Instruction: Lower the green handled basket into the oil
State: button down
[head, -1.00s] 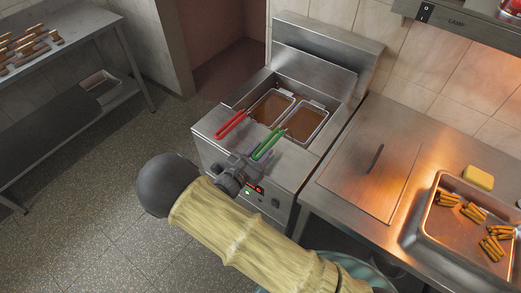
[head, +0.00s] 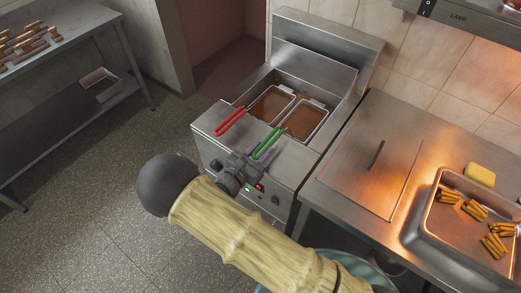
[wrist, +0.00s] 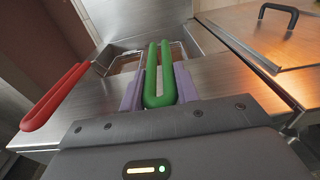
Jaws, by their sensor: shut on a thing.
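The green handle (head: 268,143) belongs to a wire basket (head: 322,124) in the right oil well of the fryer. My gripper (head: 257,154) is shut on this handle in front of the fryer. In the wrist view, the purple fingers press the green handle (wrist: 151,88) from both sides. Brown oil shows inside the basket's rim, and its lower part is hidden. The red handled basket (head: 230,122) sits beside it in the left well, apart from my gripper.
The steel fryer (head: 215,137) has a tall back panel. A counter with a lidded section (head: 365,180) stands to its right, holding a tray (head: 432,215) of fries and a yellow sponge (head: 480,175). A shelf table (head: 95,35) stands at the left; floor between is clear.

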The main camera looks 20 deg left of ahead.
jog(key=shift+f, duration=0.15)
jog(key=c, duration=0.9)
grip_release()
jog(key=shift+c, duration=0.2)
jog(key=shift+s, duration=0.15)
jog(key=b+v, duration=0.4)
jog(key=v, duration=1.3)
